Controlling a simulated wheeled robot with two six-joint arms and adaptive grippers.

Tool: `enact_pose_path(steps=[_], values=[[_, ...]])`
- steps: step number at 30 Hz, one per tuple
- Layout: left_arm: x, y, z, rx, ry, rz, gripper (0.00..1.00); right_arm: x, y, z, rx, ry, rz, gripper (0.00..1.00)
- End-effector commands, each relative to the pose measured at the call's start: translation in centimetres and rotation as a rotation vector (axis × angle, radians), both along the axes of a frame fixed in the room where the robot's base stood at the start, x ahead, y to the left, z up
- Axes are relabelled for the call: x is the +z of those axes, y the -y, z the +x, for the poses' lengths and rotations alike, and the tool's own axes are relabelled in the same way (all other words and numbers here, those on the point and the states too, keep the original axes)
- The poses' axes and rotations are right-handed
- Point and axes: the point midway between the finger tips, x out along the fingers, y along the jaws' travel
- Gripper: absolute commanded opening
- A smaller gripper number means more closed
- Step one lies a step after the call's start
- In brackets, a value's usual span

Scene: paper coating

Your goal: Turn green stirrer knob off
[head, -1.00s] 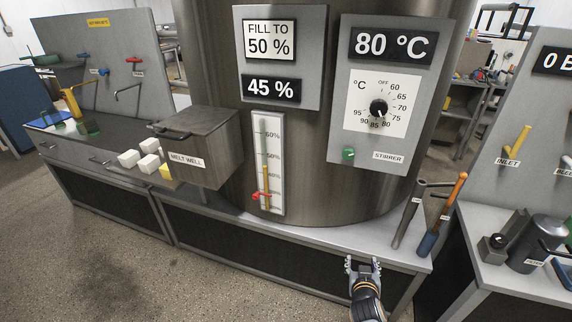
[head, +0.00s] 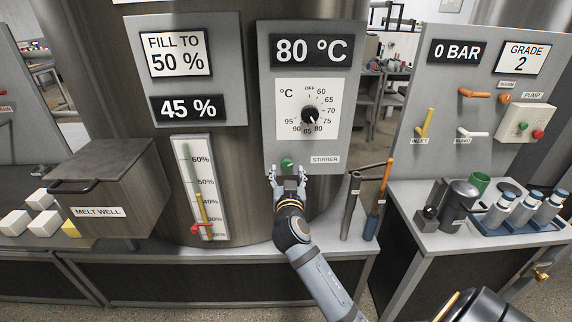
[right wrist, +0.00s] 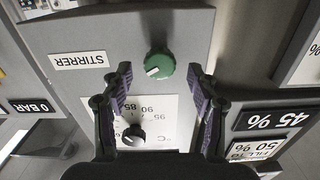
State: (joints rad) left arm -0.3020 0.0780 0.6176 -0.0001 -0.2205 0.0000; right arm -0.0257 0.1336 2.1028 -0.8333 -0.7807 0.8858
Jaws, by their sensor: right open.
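The green stirrer knob (head: 287,163) is on the lower left of the grey temperature panel (head: 267,130), beside the STIRRER label (head: 325,159). My right gripper (head: 288,172) is open just below and in front of the knob. In the right wrist view the green knob (right wrist: 159,67) sits between and a little beyond the open fingertips (right wrist: 160,75). A white pointer mark shows on its face, pointing to the lower left of that picture. The fingers do not appear to touch the knob. My left gripper is not in view.
The black temperature dial (head: 310,115) is above the knob on the same panel. The level gauge (head: 200,190) with a red valve is to the left. Two upright tools, one orange-handled (head: 379,200), stand to the right. The melt well (head: 110,190) is at far left.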

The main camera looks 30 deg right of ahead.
Motion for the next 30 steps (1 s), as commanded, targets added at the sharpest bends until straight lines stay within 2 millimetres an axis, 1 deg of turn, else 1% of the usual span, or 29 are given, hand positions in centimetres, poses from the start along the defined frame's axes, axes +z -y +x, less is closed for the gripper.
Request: enact_pose_path(steps=[1, 3, 6, 15, 16, 27, 28, 30], values=[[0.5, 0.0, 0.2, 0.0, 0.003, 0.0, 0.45, 0.4, 0.6, 0.7, -0.002, -0.001, -0.004, 0.6], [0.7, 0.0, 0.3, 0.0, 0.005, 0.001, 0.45, 0.2, 1.0, 1.6, -0.001, 0.0, -0.002, 0.6], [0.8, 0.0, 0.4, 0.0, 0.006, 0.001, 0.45, 0.1, 1.5, 2.4, -0.001, 0.0, -0.001, 0.6], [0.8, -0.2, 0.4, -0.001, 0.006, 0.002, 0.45, -0.1, 1.7, 2.7, -0.001, 0.0, 0.001, 0.6], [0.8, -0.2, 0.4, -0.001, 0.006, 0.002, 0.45, -0.1, 1.7, 2.7, 0.0, 0.0, 0.001, 0.58], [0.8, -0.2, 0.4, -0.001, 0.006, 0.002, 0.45, 0.0, 1.7, 2.7, 0.0, -0.001, 0.001, 0.08], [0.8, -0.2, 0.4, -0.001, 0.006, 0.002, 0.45, 0.0, 1.6, 2.7, 0.0, -0.001, 0.001, 0.05], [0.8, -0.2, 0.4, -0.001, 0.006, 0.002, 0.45, 0.0, 1.6, 2.7, 0.0, -0.001, 0.0, 0.05]])
